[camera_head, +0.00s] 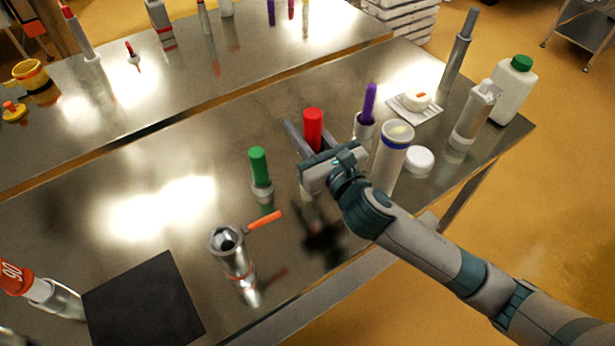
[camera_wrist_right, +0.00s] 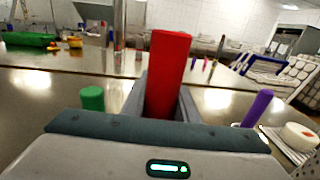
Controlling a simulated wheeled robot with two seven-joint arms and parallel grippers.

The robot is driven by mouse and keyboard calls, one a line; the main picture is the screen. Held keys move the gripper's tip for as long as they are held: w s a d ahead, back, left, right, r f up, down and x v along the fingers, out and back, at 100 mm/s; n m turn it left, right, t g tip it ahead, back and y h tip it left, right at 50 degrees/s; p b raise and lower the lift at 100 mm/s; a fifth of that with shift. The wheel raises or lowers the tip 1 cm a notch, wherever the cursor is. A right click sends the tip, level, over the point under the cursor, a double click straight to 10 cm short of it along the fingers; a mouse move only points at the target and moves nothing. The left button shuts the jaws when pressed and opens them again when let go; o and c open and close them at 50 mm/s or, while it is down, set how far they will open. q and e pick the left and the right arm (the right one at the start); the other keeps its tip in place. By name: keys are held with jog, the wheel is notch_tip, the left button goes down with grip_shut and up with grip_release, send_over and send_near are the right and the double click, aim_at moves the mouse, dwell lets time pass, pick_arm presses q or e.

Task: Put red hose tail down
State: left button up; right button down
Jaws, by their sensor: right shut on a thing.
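A red hose tail (camera_head: 313,129) stands upright between the fingers of my right gripper (camera_head: 299,137) in the head view. In the right wrist view the red hose tail (camera_wrist_right: 167,77) rises between the two grey fingers, which are shut on it. Its lower end is hidden behind the gripper body, so I cannot tell whether it touches the table. My left gripper is not in view.
A green piece (camera_head: 258,167) stands to the left, and a purple piece (camera_head: 369,104) to the right. A metal pot with an orange handle (camera_head: 231,250) stands nearer. The steel table's left middle is clear.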

dwell(0.3)
notch_tip(320, 180, down, 6)
jog(key=shift+f, duration=0.1)
dwell(0.3)
jog(key=shift+f, duration=1.85)
jog(key=shift+f, duration=0.15)
jog(key=c, duration=1.4)
grip_release()
